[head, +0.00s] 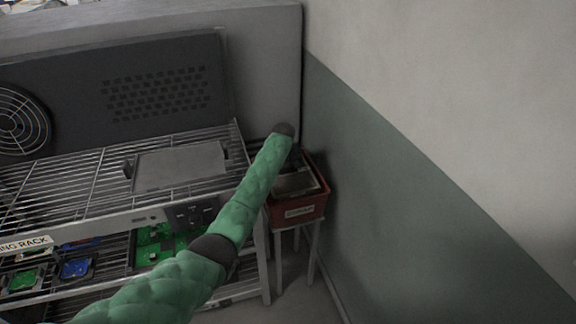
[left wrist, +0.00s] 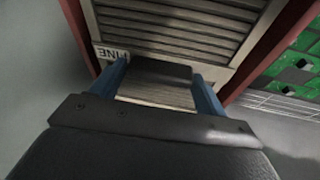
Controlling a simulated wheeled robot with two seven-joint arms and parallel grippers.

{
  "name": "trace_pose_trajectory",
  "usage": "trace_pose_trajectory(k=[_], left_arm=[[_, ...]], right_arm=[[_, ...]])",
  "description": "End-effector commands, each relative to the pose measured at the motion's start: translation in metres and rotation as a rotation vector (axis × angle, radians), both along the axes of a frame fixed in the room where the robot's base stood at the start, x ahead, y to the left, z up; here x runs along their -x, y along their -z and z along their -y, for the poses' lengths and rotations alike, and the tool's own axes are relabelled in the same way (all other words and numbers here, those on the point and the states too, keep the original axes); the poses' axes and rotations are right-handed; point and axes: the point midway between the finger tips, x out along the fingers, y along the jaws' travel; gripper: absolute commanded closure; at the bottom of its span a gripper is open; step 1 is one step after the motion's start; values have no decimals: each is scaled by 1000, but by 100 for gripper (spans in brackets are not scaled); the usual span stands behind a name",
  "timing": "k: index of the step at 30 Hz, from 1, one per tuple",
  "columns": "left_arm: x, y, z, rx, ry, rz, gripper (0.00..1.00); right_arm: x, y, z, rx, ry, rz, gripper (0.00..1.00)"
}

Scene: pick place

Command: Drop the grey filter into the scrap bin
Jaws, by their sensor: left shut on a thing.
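The scrap bin (head: 312,207) is a red box with a pale label, standing on a small stand beside the rack. In the left wrist view its red walls (left wrist: 262,58) show on both sides. The grey filter (head: 295,184) is a pale grey, slatted panel lying between the bin's walls. The filter also shows in the left wrist view (left wrist: 180,22), with a label partly hidden by a finger. My left gripper (left wrist: 158,84) has its blue fingers shut on a dark block that looks like the filter's handle. Whether the filter touches the bin's floor is hidden. My right gripper is out of view.
A wire rack (head: 75,190) with a grey flat plate (head: 180,165) on top stands left of the bin. Green boards (head: 160,243) lie on its lower shelf. A green and white wall (head: 400,190) stands close on the bin's right.

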Motion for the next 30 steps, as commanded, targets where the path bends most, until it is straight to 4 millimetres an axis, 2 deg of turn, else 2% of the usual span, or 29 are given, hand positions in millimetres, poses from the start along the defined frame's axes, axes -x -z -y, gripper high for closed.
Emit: trace_pose_trajectory(k=[8,9,12,20,25,30], left_arm=[[0,0,0,0,0,0,63],[0,0,0,0,0,0,22],[0,0,0,0,0,0,2],[0,0,0,0,0,0,0],[3,-13,-1,0,1,2,0],[11,-37,-3,0,1,1,0]], right_arm=[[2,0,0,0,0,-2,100],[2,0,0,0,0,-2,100],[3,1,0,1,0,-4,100],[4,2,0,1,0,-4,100],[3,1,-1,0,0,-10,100],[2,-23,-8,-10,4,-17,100]])
